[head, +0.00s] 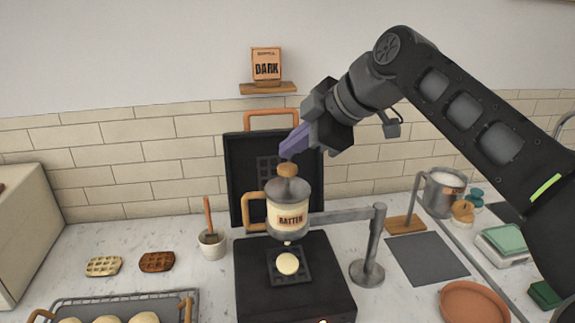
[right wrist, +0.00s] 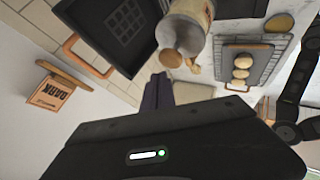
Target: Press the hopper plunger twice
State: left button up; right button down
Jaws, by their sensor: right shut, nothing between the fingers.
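The batter hopper (head: 287,217) is a pale, labelled canister with a grey lid and wooden side handle, held on a metal arm and post. Its plunger has a round wooden knob (head: 287,170) standing above the lid. My right gripper (head: 290,153) has purple fingers, shut and empty, pointing down-left just above the knob. In the right wrist view the fingers (right wrist: 158,92) show near the knob (right wrist: 171,60); contact is not clear. Below the nozzle, a round pale blob of batter (head: 288,263) lies on the open waffle iron (head: 253,292). My left gripper is not seen.
The iron's raised lid (head: 240,165) stands close behind the hopper. The post (head: 376,240) stands to its right. A brush pot (head: 212,244), two waffles (head: 104,266) and a tray (head: 190,305) lie left. A milk pitcher (head: 442,200) and orange plate (head: 472,303) lie right.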

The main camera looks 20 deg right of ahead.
aim_at(292, 167)
dwell(0.4)
jog(key=shift+f+b, duration=0.45)
jog(key=shift+f+b, duration=0.75)
dwell(0.7)
jog(key=shift+r, duration=0.1)
jog(key=shift+r+p, duration=1)
jog(key=shift+r, duration=0.1)
notch_tip(292, 167, up, 5)
jog(key=p, duration=0.4)
dwell(0.8)
